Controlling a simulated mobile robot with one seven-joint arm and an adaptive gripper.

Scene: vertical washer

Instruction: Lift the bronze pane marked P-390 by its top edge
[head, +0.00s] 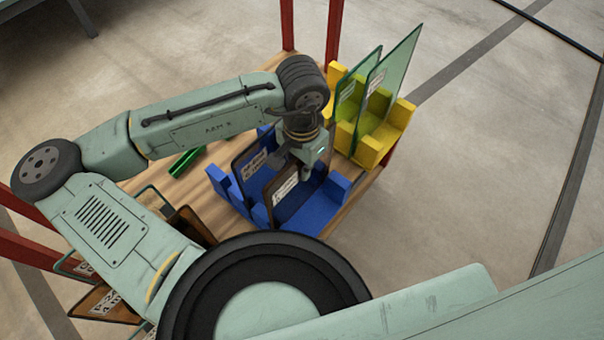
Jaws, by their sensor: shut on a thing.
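Two dark brown, bronze-looking panes stand in a blue slotted rack (322,210) on the wooden table. The rear pane (240,166) and the front pane (276,205) each carry a white label, too small for me to read surely, so I cannot tell which is P-390. My gripper (306,173) points down over the rack and is shut at the upper edge of what looks like the front pane. The fingertips' contact is partly hidden by the gripper body. The pane's lower part appears to be still within the rack.
A yellow rack (371,151) with two tall green glass panes (394,78) stands close to the right. More labelled panes (110,302) are at the lower left, partly behind my arm. A green block (186,162) lies on the table (207,190). Red posts (334,30) rise behind.

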